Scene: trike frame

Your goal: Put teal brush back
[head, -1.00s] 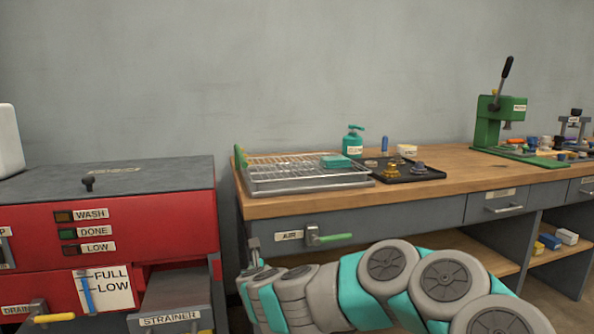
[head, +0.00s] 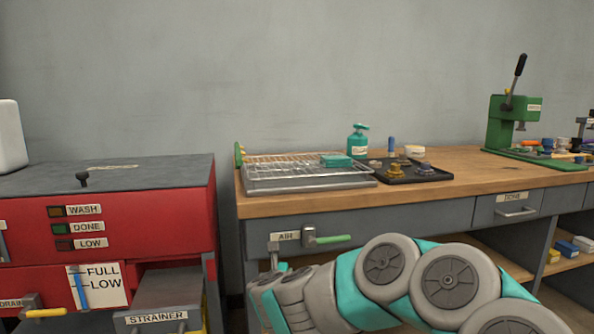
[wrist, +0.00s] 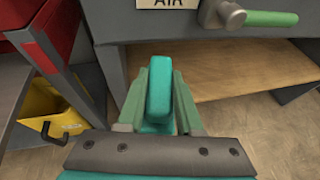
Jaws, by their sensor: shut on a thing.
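My gripper (wrist: 162,88) is shut on the teal brush (wrist: 158,92) in the wrist view. Only a smooth, upright teal block of the brush shows between the two fingers; bristles cannot be made out. The brush is in front of the workbench, below the AIR label and the green-handled valve. In the head view my arm hides most of the gripper and the brush. Another teal block (head: 335,160) lies on the wire rack (head: 285,165) on the bench.
The red washer (head: 110,210) stands left, with a STRAINER drawer (head: 160,318) low down. The AIR valve (head: 325,239) sticks out from the bench front. A black tray (head: 415,178) of small parts and a teal pump bottle (head: 358,141) stand beside the rack. A yellow bin (wrist: 55,110) sits low left.

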